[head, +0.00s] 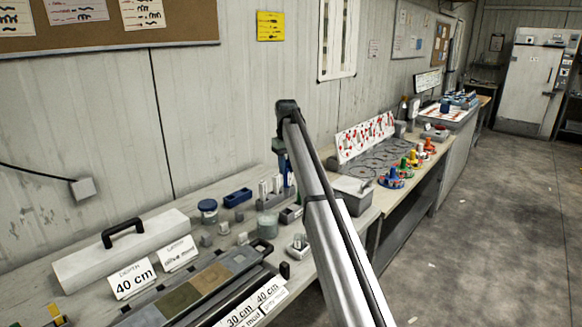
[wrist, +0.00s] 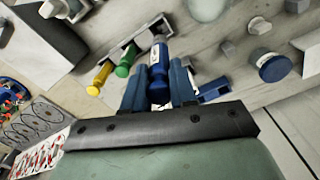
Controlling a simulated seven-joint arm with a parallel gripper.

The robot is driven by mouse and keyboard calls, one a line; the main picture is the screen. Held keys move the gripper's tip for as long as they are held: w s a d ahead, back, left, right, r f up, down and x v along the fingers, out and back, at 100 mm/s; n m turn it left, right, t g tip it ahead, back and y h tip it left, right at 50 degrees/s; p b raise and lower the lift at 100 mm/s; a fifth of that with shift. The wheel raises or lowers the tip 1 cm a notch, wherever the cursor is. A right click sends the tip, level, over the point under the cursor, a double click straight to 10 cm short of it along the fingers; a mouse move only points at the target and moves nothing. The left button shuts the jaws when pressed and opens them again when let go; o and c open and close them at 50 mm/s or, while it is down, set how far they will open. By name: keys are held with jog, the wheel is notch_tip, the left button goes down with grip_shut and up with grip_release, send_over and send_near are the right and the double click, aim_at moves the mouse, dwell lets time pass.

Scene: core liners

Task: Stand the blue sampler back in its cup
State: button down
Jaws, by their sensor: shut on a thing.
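My gripper (wrist: 160,88) is shut on the blue sampler (wrist: 159,58), with one blue finger on each side of it. The sampler has a white label band, and its far end points down toward a grey rack (wrist: 122,48) on the bench. That end overlaps the right end of the rack in the wrist view; I cannot tell whether it is inside a cup there. A green sampler (wrist: 124,66) and a yellow sampler (wrist: 101,76) stand beside it in the rack.
A grey box (head: 352,190) is to the right. A core tray (head: 190,292) and cards fill the front of the bench.

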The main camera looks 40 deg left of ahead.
aim_at(287, 196)
jog(key=shift+f, duration=5.1)
jog(key=c, duration=0.8)
grip_release()
jog(key=shift+r, duration=3.5)
